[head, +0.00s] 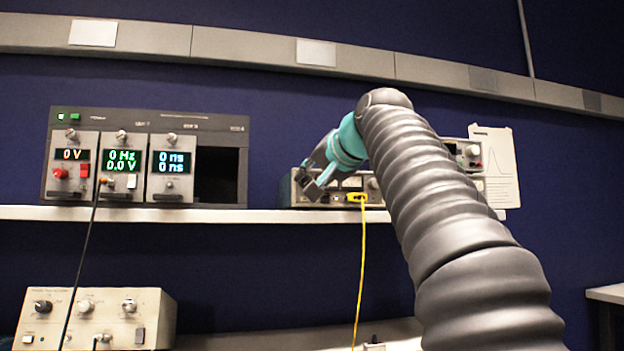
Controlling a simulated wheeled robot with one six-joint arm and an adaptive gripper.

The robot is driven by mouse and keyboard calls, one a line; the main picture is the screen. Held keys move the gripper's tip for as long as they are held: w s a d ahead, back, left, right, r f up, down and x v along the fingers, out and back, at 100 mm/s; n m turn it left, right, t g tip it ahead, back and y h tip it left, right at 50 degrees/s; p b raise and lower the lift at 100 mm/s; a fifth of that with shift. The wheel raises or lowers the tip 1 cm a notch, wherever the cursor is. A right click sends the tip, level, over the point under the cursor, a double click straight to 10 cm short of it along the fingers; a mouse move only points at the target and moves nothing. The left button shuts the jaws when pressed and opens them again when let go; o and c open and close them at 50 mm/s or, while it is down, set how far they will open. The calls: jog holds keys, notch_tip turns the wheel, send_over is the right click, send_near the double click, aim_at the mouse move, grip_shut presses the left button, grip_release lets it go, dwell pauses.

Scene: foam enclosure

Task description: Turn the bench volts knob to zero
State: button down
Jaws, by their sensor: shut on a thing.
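A bench instrument (378,198) stands on the shelf behind my gripper, with a small knob (373,184) at the right of its front. My gripper (314,187) is at the left part of this front, fingers pointing down and left. It is shut on what seems to be the bench volts knob, which the fingers hide. The knob's pointer and the labels cannot be read. My arm covers the right side of the instrument.
A rack (145,120) at the left shows 0 V, 0 Hz, 0.0 V and 0 ns. A yellow cable (361,265) hangs from the bench instrument's front past the shelf edge (270,216). A beige box with knobs (150,305) stands lower left. A sheet with a curve (498,165) is behind my arm.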

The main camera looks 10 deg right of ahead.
jog(key=c, duration=0.9)
grip_release()
jog(key=shift+c, duration=0.2)
jog(key=v, duration=1.2)
